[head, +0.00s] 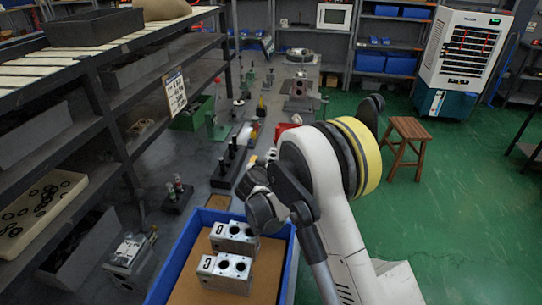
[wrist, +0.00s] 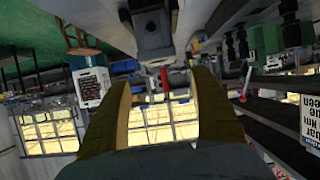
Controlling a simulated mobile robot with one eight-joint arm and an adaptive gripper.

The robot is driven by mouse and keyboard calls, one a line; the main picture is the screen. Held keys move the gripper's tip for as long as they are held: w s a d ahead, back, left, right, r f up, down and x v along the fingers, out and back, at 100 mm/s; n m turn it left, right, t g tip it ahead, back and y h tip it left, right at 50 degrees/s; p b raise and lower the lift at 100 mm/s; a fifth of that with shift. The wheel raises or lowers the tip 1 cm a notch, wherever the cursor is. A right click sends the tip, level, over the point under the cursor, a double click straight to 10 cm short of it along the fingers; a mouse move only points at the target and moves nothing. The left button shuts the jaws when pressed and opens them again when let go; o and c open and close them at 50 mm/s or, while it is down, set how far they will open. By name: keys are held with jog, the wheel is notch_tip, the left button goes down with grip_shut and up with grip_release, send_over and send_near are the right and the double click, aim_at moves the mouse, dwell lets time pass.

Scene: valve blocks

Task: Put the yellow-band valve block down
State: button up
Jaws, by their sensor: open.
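Two grey metal valve blocks with round dark holes sit in a blue-walled bin (head: 174,262) at the bottom of the head view. The farther block (head: 234,238) and the nearer block (head: 224,272) stand close together, each with a small dark-marked label. No yellow band shows on either, so I cannot tell which is the yellow-band block. In the wrist view my gripper (wrist: 160,95) is open, with nothing between its two yellowish fingers. In the head view my arm hides its end.
A dark rack (head: 228,165) and a small dark stand (head: 177,196) are on the grey bench beyond the bin. Shelving (head: 100,90) lines the left. A wooden stool (head: 405,150) stands on the open green floor at right.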

jog(key=s+d+r+g, duration=0.4)
jog(key=s+d+r, duration=1.1)
jog(key=s+r, duration=0.15)
jog(key=s+d+n+g+y, duration=0.1)
jog(key=s+d, duration=0.1)
jog(key=s, duration=1.1)
jog(key=s+d+f+n+g+y, duration=0.1)
jog(key=s+d, duration=0.1)
jog(key=s, duration=1.2)
jog(key=shift+d+f+y, duration=0.15)
jog(key=shift+d+y, duration=0.15)
jog(key=shift+w, duration=0.1)
